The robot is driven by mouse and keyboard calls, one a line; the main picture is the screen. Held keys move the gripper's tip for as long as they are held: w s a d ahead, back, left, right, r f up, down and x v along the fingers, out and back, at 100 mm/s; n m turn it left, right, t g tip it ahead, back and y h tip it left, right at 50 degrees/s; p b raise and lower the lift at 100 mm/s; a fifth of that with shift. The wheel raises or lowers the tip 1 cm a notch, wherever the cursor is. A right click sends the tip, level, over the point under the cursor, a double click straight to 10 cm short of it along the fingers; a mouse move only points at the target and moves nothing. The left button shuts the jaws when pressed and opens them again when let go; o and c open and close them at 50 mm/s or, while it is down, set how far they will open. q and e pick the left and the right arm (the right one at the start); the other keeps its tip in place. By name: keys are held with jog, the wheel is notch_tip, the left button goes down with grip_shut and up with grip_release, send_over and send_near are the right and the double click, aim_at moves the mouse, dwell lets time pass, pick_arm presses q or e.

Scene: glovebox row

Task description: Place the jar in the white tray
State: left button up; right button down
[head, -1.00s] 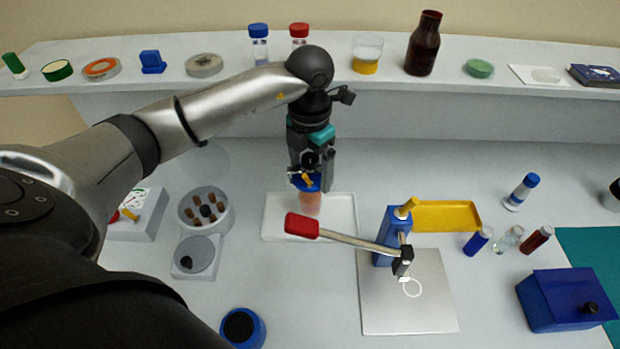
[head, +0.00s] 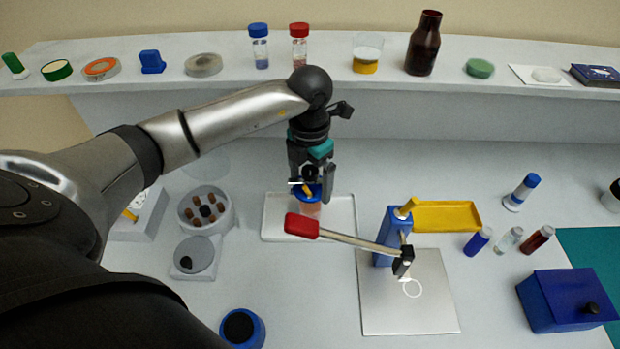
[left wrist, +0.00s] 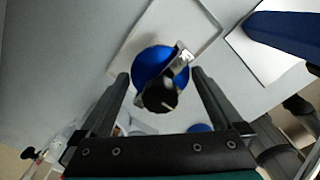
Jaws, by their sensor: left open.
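The jar (head: 309,209) has an orange body and a blue lid, and stands upright over the white tray's floor in the head view. Its blue lid (left wrist: 152,62) also shows in the left wrist view, partly covered by a metal and black part. The white tray (head: 342,228) lies flat on the bench; its rim shows in the left wrist view. My left gripper (head: 311,190) points down around the jar's top, open, with one finger on each side of the lid. My right gripper is in neither view.
A round holder (head: 205,210) is at left.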

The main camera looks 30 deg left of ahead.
pick_arm(q)
notch_tip(320, 180, up, 12)
jog(key=shift+r, duration=0.1)
dwell(0.6)
